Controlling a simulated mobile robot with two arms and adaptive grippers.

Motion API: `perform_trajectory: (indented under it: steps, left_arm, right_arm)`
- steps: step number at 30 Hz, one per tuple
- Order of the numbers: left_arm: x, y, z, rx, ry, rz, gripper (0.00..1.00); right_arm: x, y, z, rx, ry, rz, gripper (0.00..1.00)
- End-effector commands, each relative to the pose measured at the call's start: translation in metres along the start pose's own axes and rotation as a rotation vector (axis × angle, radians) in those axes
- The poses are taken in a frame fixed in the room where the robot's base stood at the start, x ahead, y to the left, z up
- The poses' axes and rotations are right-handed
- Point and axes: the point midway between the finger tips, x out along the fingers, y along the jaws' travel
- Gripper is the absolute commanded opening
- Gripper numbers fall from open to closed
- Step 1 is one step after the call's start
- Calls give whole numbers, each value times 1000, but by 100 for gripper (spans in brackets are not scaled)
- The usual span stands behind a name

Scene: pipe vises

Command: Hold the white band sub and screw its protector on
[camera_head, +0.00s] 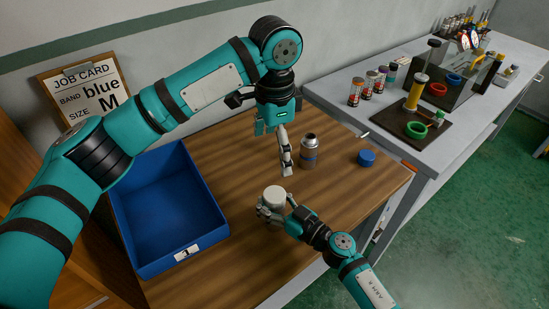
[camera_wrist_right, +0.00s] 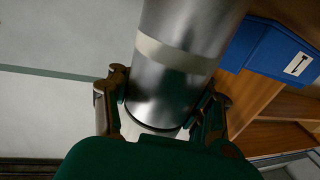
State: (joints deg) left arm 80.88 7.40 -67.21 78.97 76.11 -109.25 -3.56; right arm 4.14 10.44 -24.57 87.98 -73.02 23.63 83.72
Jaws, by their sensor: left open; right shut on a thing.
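The white band sub (camera_wrist_right: 180,60) is a metal cylinder with a pale band, large in the right wrist view. My right gripper (camera_head: 273,207) is shut on it, with a finger on each side near one end. A white cap, its protector (camera_head: 274,194), shows on top at my right gripper in the head view. A white piece also shows past the sub's dark rim in the wrist view. I cannot tell how far it is threaded. My left gripper (camera_head: 285,160) is open and empty, pointing down behind the white protector and apart from it.
A blue-banded sub (camera_head: 308,152) stands open-topped on the wooden table, with a blue protector (camera_head: 366,158) to its right. A blue bin (camera_head: 218,232) is at the left. A job card (camera_head: 84,90) reads blue, M. A grey bench (camera_head: 335,92) with vises and bottles stands behind.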

Motion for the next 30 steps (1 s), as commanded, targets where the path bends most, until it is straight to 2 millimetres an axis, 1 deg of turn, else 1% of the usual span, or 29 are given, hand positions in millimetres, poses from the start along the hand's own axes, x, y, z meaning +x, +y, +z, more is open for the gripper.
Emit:
perform_trajectory:
  steps: [3,9,10,19,27,30]
  left_arm:
    - [-4,0,0,0,0,0,100]
    - [-3,0,0,0,0,0,100]
    - [-3,0,0,0,0,0,100]
    - [-3,0,0,0,0,0,100]
    - [-3,0,0,0,0,0,100]
    - [-3,0,0,0,0,0,100]
  right_arm:
    - [0,0,0,1,1,-1,0]
    - [0,0,0,1,1,-1,0]
    - [0,0,0,1,1,-1,39]
    - [0,0,0,0,0,0,78]
    - [0,0,0,0,0,0,79]
    - [-6,0,1,0,-2,1,79]
